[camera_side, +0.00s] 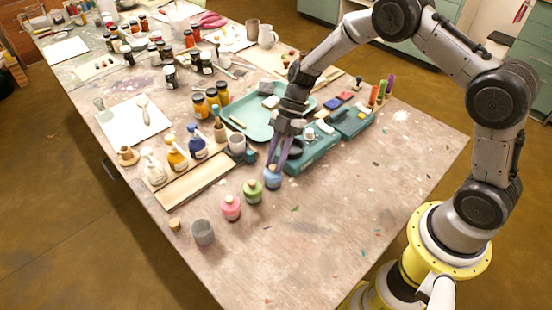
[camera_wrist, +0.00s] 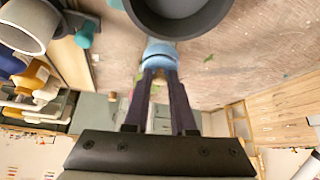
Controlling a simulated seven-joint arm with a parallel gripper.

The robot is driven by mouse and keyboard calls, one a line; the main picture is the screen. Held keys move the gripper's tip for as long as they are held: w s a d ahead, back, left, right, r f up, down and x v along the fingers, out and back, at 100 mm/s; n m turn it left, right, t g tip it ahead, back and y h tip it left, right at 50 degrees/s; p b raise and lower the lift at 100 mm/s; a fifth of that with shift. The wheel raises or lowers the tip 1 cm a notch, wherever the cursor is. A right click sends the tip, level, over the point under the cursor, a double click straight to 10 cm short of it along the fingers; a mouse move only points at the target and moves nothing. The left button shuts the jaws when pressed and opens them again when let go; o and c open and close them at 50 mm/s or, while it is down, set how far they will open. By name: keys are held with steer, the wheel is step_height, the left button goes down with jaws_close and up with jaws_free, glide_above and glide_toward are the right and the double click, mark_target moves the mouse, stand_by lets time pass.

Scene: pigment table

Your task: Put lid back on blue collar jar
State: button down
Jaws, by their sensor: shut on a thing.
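A small blue jar (camera_side: 272,179) stands on the table in the side view, at the end of a row with a green jar (camera_side: 253,192) and a pink jar (camera_side: 230,208). My gripper (camera_side: 274,167) points down with its two purple fingers close together at the blue jar's top. In the wrist view my gripper (camera_wrist: 160,72) has its fingertips against the blue jar (camera_wrist: 161,54).
A dark bowl (camera_wrist: 178,14) is close by in the wrist view. A grey cup (camera_side: 203,232) and a cork (camera_side: 175,224) stand at the near left. Pump bottles (camera_side: 176,153) and a teal tray (camera_side: 262,124) lie farther back. The table's right front is clear.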

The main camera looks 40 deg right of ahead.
steer(key=shift+c, duration=0.9)
jaws_free()
steer(key=shift+r, duration=3.5)
jaws_close()
